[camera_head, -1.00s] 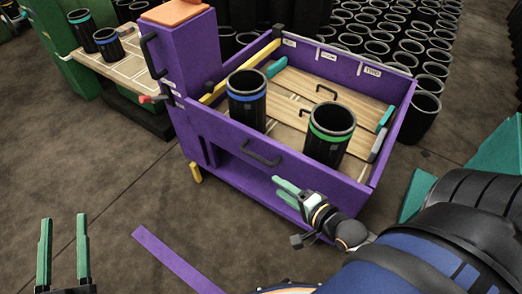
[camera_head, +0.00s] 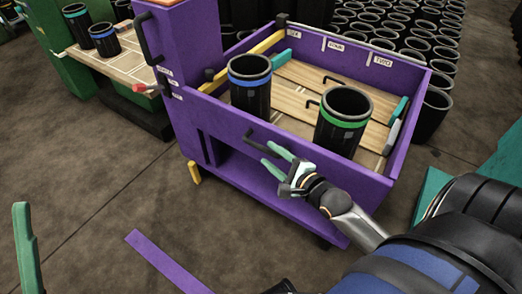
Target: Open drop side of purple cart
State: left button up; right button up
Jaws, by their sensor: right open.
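The purple cart (camera_head: 182,60) stands ahead with an open-topped tray. Its near side panel (camera_head: 215,115) is upright and carries a black bar handle (camera_head: 262,138). My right gripper (camera_head: 270,157) is open, its green fingers just below and right of that handle; whether they touch it I cannot tell. One finger of my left gripper (camera_head: 25,245) shows at the lower left edge, away from the cart; its other finger is not visible.
A blue-banded sleeve (camera_head: 250,82) and a green-banded sleeve (camera_head: 343,120) stand in the tray just behind the near panel. Many black sleeves (camera_head: 400,45) stand behind the cart. A green bench (camera_head: 100,62) holding sleeves is at the left.

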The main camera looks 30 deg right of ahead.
aim_at(266, 152)
jog(key=shift+b+x, duration=0.7)
jog(key=shift+x, duration=1.85)
jog(key=shift+c, duration=0.2)
grip_shut()
